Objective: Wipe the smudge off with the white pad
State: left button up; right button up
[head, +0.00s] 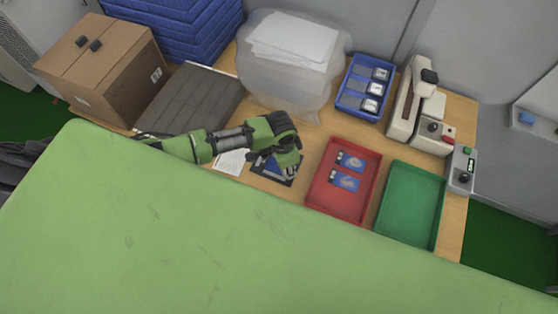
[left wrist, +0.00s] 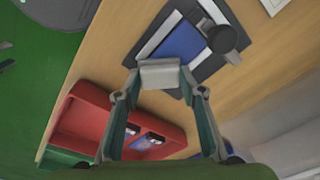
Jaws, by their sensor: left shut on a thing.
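My left gripper (head: 284,167) is above the dark plate (head: 292,180) on the table, and its arm comes in from the left. In the left wrist view its two fingers (left wrist: 161,82) are shut on a pale pad (left wrist: 160,70), the white pad. Beyond the pad lies the dark plate (left wrist: 207,65) with a blue card-like piece (left wrist: 184,43) and a dark round knob (left wrist: 222,38) on it. I cannot tell whether the pad touches the plate. I cannot make out a smudge. My right gripper is not in view.
A red tray (head: 318,199) with two blue cards and an empty green tray (head: 410,205) stand right of the plate. A white sheet (head: 231,161) lies left.

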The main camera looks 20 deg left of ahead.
pick_arm(q)
jog(key=shift+d, duration=0.2)
jog(key=shift+r, duration=0.1)
jog(key=shift+r, duration=3)
jog(key=shift+r, duration=0.1)
notch_tip(320, 180, up, 3)
jog(key=shift+f, duration=0.1)
